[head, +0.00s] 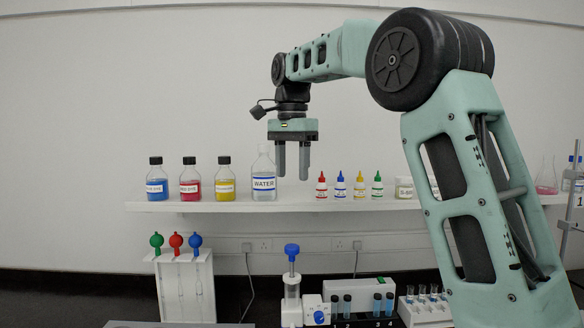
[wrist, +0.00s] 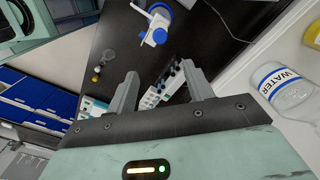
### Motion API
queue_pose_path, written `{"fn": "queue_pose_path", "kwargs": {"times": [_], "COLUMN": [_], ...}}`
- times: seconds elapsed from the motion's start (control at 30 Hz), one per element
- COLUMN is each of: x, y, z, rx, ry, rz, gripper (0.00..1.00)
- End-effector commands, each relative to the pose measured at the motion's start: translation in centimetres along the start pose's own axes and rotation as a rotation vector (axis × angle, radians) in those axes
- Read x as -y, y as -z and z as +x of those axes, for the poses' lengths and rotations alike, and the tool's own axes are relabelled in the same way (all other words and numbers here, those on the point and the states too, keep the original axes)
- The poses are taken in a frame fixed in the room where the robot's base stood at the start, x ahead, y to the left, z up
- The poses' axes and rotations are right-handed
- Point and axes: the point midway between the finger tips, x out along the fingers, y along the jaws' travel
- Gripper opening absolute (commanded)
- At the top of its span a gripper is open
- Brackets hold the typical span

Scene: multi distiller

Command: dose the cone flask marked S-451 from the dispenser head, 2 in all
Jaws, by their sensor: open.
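My gripper (head: 292,172) is open and empty, pointing down in front of the shelf, just right of the water bottle. Its two fingers also show apart in the wrist view (wrist: 160,85). A dispenser with a blue top knob (head: 291,284) stands on the bench below my gripper. A white and blue device, which looks like the same dispenser, shows in the wrist view (wrist: 156,27). A cone-shaped flask with pink liquid (head: 546,180) stands at the shelf's right end, beyond my arm. I cannot read S-451 on anything.
The shelf (head: 300,205) holds the water bottle (head: 263,178), blue, red and yellow dye bottles, small dropper bottles and a jar (head: 404,187). Below stand a pipette rack (head: 185,285), a tube rack (head: 362,318) and a vial rack (head: 425,310). A metal stand (head: 571,205) is at far right.

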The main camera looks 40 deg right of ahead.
Motion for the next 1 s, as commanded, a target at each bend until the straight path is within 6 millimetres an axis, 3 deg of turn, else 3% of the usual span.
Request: {"fn": "queue_pose_path", "kwargs": {"times": [0.03, 0.17, 0.2, 0.4, 0.6, 0.77, 1.0], "x": [0.0, 0.0, 0.0, 0.0, 0.1, 0.1, 0.1], "y": [0.0, 0.0, -0.1, -0.2, -0.3, -0.3, -0.1], "z": [0.0, 0.4, 0.5, 1.3, 1.7, 2.5, 6.5], "rx": [0.0, -0.005, -0.007, -0.024, -0.032, -0.032, -0.032], "ry": [0.0, 0.004, 0.006, 0.03, 0.049, 0.05, 0.046], "rz": [0.004, 0.096, 0.155, 0.518, 0.75, 0.789, 0.787], "gripper": [0.37, 0.01, 0.0, 0.0, 0.0, 0.0, 0.0]}}
